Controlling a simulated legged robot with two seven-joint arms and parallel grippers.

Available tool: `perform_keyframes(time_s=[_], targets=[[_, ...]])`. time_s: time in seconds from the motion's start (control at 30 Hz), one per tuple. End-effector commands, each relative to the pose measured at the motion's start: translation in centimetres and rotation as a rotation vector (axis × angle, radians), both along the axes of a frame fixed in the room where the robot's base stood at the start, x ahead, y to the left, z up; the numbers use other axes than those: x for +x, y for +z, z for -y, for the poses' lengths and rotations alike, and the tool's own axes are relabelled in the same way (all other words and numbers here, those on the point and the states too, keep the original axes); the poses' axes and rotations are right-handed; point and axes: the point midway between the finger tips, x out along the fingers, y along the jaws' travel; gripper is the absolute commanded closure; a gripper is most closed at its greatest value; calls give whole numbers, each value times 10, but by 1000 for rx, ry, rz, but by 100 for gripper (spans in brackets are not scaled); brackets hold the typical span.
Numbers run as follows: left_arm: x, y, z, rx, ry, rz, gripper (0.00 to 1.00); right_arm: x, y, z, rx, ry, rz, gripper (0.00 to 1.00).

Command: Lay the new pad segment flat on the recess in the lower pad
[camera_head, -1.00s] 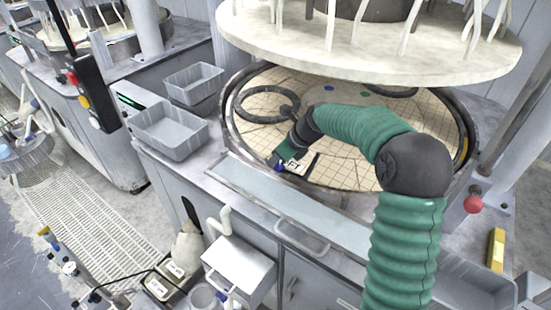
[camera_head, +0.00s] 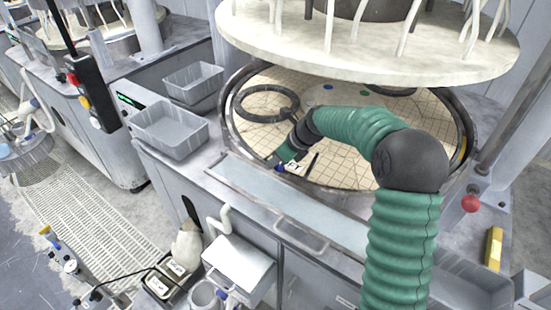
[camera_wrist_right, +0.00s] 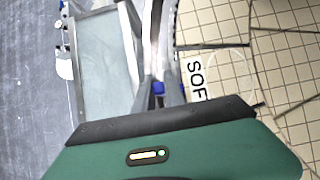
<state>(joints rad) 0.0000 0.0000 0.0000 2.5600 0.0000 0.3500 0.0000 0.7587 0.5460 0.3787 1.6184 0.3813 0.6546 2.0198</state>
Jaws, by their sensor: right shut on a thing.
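The lower pad (camera_head: 350,155) is a round, tan, gridded disc inside a dark ring. My right gripper (camera_head: 279,166) is at its near left edge, pointing down. In the right wrist view my right gripper (camera_wrist_right: 160,88) is shut on a blue tab, which appears to belong to the new pad segment. The segment (camera_wrist_right: 225,85) is tan and gridded, with black letters "SOF" beside the fingers; it lies close over the pad. A dark strip of the recess (camera_head: 313,163) shows beside it; the arm hides part of this area. I cannot tell whether the segment touches down. My left gripper is out of view.
A large pale upper platen (camera_head: 370,45) hangs over the back of the pad. A dark ring (camera_head: 266,104) lies on the pad at left. Grey bins (camera_head: 170,130) stand left of the machine. A metal ledge (camera_head: 270,195) runs along the front.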

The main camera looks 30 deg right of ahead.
Motion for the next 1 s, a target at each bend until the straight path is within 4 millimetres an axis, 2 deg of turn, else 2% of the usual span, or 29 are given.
perform_keyframes(time_s=[0.37,0.4,0.6,1.0], targets=[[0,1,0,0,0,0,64,0,-3,-1,2,2,-4,100],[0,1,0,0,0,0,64,0,-3,-1,2,2,-4,83],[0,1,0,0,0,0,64,-1,-4,-2,4,4,-7,60],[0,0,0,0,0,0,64,-2,-6,-7,6,9,-13,60]])
